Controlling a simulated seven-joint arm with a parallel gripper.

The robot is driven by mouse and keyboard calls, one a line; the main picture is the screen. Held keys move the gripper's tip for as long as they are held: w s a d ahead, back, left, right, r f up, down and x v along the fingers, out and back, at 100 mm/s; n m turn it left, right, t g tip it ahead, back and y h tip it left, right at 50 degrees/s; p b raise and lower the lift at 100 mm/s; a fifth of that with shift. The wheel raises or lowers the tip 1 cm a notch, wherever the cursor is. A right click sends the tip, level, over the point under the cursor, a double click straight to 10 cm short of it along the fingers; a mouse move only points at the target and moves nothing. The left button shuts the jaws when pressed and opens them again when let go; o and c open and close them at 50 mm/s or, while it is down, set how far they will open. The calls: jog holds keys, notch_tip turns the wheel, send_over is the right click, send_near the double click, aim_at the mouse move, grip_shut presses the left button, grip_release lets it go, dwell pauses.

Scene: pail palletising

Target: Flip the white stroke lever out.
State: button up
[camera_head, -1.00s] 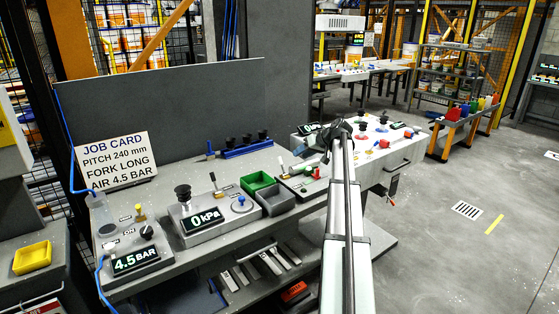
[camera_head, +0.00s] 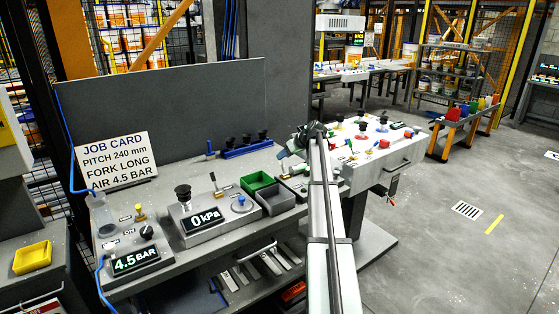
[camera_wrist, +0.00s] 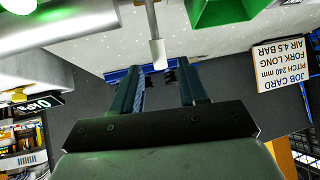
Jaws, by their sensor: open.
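In the wrist view, which is upside down, a lever with a white cylindrical grip (camera_wrist: 158,52) on a pale rod comes in from the top edge. Its end lies just beyond and between the fingertips of my gripper (camera_wrist: 161,78). The fingers are apart with nothing held between them, and no clear contact with the lever shows. In the head view my gripper (camera_head: 300,142) is over the bench, right of the green bin (camera_head: 257,182).
A blue rack with black cups (camera_head: 246,147) stands behind, near the grey back panel (camera_head: 170,110). A grey bin (camera_head: 275,198) and the 0 kPa box (camera_head: 207,219) are to the left. A control box with red and blue knobs (camera_head: 400,150) is to the right.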

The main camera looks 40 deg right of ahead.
aim_at(282, 165)
jog(key=shift+x, duration=2.45)
grip_shut()
